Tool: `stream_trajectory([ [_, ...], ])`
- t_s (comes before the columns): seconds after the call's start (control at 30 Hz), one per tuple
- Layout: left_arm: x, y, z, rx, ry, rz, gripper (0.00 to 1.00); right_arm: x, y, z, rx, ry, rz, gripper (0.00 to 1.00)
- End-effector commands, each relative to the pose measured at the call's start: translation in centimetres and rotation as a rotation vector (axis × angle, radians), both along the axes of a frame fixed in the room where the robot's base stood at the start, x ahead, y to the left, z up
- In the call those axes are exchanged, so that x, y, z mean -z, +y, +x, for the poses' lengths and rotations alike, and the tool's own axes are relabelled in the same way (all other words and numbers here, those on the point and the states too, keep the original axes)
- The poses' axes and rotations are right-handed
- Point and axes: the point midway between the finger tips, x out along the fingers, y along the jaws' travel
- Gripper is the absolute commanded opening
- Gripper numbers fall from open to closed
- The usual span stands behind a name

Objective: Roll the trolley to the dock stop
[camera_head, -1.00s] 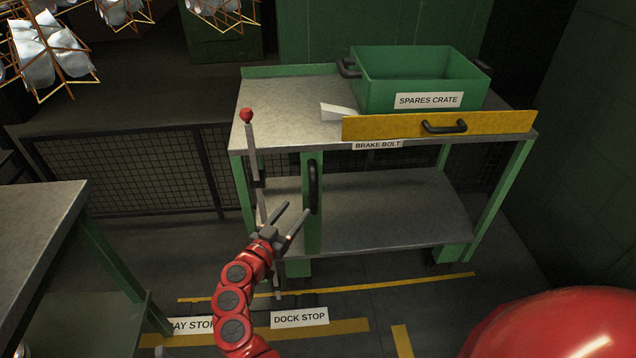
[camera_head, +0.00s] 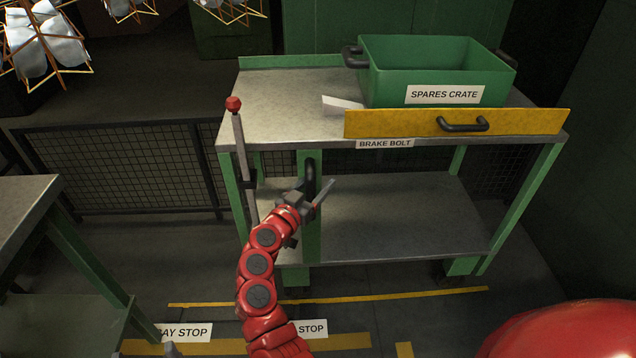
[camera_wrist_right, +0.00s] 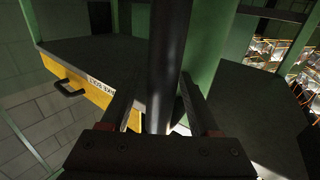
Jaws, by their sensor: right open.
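The trolley (camera_head: 270,95) is a green-legged, grey-topped cart with a lower shelf. Its black upright handle (camera_head: 311,170) is on the near left green post. My right gripper (camera_head: 314,188) is open at this handle. In the right wrist view the dark handle bar (camera_wrist_right: 168,50) runs between the open fingers (camera_wrist_right: 160,108); I cannot tell whether they touch it. A rod with a red knob (camera_head: 234,104) stands upright at the trolley's left end. The dock stop label (camera_head: 312,329) lies on the floor, partly hidden by my right arm.
A green spares crate (camera_head: 440,75) and a yellow panel with a handle (camera_head: 520,122) are on the trolley's top. A bay stop label (camera_head: 184,333) lies left on the floor. A grey bench (camera_head: 25,215) stands at left. A mesh fence (camera_head: 110,170) runs behind.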

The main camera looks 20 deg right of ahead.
Motion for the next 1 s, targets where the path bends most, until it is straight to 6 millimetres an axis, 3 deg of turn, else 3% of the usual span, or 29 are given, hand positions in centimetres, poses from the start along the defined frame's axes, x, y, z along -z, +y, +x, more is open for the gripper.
stream_trajectory([
  [0.03, -0.01, 0.00, 0.00, 0.000, 0.000, 0.000, 0.75, -0.01, 0.00, 0.00, 0.000, 0.000, 0.000, 0.58],
  [0.37, -0.01, 0.00, 0.00, 0.000, 0.000, 0.000, 0.75, -0.01, -0.01, -0.01, 0.000, 0.000, 0.000, 0.00],
  [1.0, 0.00, 0.00, 0.00, 0.000, 0.000, 0.000, 0.75, 0.00, 0.01, -0.01, 0.000, -0.001, -0.001, 0.00],
])
